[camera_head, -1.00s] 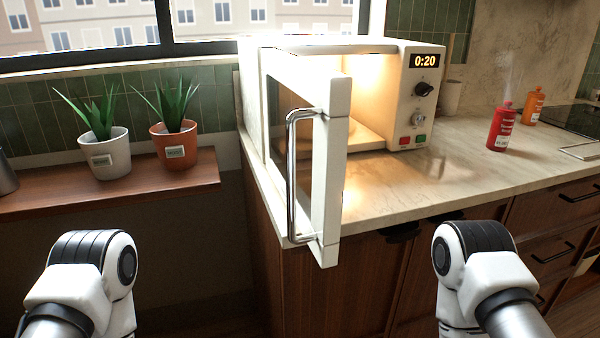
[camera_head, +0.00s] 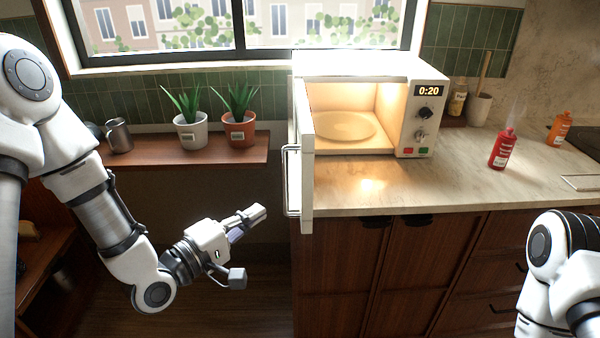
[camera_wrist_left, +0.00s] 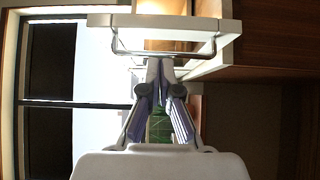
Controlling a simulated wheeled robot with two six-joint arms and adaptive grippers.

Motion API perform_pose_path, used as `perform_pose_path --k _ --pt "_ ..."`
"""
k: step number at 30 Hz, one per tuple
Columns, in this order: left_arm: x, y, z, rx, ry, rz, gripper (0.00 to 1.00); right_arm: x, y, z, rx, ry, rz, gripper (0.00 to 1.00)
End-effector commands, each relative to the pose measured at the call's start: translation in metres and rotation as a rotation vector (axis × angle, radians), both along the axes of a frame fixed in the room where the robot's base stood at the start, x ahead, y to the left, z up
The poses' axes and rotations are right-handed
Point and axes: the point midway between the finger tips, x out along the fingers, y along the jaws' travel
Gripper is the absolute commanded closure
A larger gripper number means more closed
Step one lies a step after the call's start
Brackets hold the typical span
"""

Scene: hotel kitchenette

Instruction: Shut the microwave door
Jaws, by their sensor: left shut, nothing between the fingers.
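The white microwave (camera_head: 425,75) stands on the counter with its door (camera_head: 307,180) open, swung toward me on its left side and seen nearly edge-on. The metal handle (camera_head: 286,180) is on the door's left face. The lit interior shows a round turntable (camera_head: 340,126). My left gripper (camera_head: 258,213) is shut and empty, left of and a little below the handle, apart from it. In the left wrist view the closed fingertips (camera_wrist_left: 160,65) point toward the handle (camera_wrist_left: 120,46) and the door (camera_wrist_left: 165,21). My right gripper is out of view.
Two potted plants, one white (camera_head: 191,135) and one terracotta (camera_head: 239,133), and a metal mug (camera_head: 119,137) stand on the wooden shelf (camera_head: 160,155). Red (camera_head: 502,150) and orange (camera_head: 559,130) bottles stand right of the microwave. The counter in front of the microwave is clear.

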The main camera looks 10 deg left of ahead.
Motion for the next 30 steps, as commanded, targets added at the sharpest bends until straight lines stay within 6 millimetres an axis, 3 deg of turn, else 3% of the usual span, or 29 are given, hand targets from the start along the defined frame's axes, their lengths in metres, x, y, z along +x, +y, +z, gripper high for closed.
perform_pose_path --k 1,5,12,14,21,30 --pt "0.001 0.0 0.006 0.001 -0.009 0.0 1.0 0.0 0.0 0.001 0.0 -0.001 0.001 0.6" --pt "0.006 -0.003 -0.001 0.005 -0.014 -0.004 1.0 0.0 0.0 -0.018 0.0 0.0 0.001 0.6" --pt "0.024 -0.013 -0.007 0.008 -0.015 -0.001 1.0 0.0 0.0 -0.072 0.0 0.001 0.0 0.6" --pt "0.038 -0.02 0.005 0.013 -0.009 -0.002 1.0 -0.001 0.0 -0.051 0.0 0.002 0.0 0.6" --pt "0.078 -0.041 0.006 0.007 -0.008 -0.001 1.0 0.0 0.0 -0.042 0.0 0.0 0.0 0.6" --pt "0.09 -0.047 0.004 0.003 -0.007 0.0 1.0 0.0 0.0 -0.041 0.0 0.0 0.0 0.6"
